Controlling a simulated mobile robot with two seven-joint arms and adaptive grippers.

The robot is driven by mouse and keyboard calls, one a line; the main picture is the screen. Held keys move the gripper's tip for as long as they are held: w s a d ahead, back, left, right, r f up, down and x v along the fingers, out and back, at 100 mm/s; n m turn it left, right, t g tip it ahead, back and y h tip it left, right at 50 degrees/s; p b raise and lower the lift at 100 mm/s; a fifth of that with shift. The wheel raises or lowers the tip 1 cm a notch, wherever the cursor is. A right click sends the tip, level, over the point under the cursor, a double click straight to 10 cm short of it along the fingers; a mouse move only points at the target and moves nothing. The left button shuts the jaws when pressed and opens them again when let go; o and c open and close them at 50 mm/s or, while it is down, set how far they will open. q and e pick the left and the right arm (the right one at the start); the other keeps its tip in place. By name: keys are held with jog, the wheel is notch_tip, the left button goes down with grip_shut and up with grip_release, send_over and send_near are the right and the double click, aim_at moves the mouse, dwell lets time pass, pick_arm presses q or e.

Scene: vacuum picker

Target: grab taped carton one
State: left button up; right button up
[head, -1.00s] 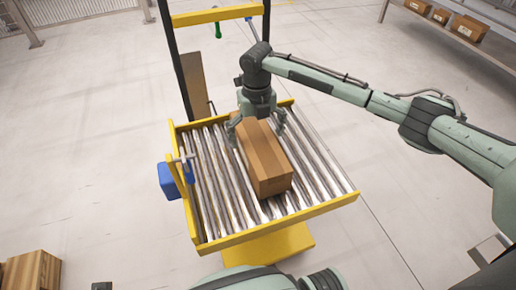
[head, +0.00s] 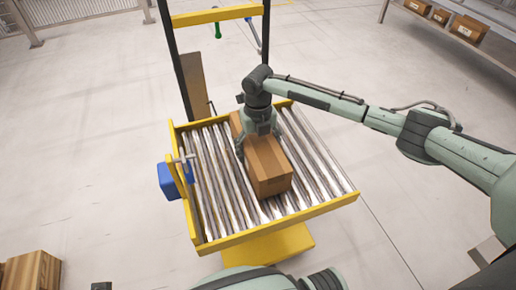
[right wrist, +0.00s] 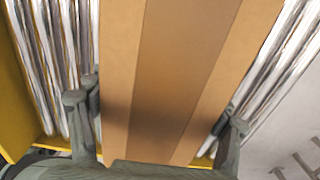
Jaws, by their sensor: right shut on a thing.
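The taped carton (head: 268,168) is a long brown box with a darker tape strip along its top. It lies on the metal rollers of a yellow-framed roller table in the head view. My right gripper (head: 259,148) comes down over the carton from above, with its fingers at the carton's two long sides. In the right wrist view the carton (right wrist: 185,70) fills the middle and the gripper's fingers (right wrist: 160,125) stand on either side, shut on it. The far finger is partly hidden in the head view. My left gripper is not in view.
The roller table (head: 330,200) has bare rollers left and right of the carton. A blue box (head: 169,181) hangs at its left edge. A yellow-barred upright frame (head: 217,15) stands behind. Cartons sit on a shelf (head: 480,38) at top right, and a wooden crate (head: 32,271) at bottom left.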

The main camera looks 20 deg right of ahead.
jog(key=c, duration=0.6)
jog(key=shift+w+r, duration=0.1)
jog(key=shift+r, duration=0.05)
